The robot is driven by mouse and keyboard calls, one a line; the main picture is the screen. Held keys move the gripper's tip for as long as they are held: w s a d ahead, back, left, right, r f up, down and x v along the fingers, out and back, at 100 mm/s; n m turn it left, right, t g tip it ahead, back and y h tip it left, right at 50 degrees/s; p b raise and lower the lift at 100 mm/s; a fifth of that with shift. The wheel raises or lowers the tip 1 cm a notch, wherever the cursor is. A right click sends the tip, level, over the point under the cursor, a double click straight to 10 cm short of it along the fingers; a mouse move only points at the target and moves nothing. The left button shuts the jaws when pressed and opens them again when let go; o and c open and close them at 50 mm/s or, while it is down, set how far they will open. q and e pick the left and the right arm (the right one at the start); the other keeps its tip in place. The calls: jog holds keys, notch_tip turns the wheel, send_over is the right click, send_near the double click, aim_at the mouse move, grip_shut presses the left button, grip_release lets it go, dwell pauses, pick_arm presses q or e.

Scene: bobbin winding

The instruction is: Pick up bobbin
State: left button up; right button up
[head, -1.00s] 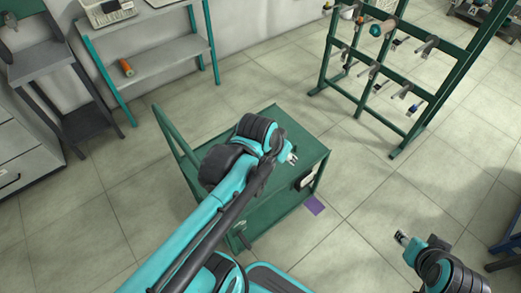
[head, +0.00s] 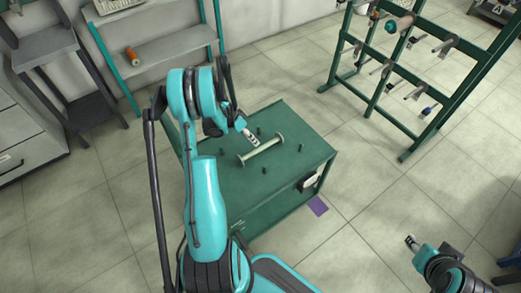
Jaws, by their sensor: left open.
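A pale bobbin with a flange at each end (head: 261,150) lies on its side on the green cart top (head: 298,140), among several short dark pegs. My right gripper (head: 410,240) is far off at the lower right, over the floor. It is small in view, and its jaws are too small to read.
A green rack (head: 400,72) with several spindles, some bearing spools, stands at the upper right. A shelf (head: 165,50) with an orange spool (head: 132,56) is at the upper left. A grey cabinet (head: 28,125) stands at the left. Floor between cart and rack is clear.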

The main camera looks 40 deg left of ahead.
aim_at(259, 148)
pick_arm(q)
jog(key=b+x, duration=0.1)
jog(key=x, duration=0.2)
jog(key=b+x, duration=0.3)
jog(key=x, duration=0.2)
jog(key=shift+a, duration=0.1)
jog(key=shift+r, duration=0.1)
grip_shut()
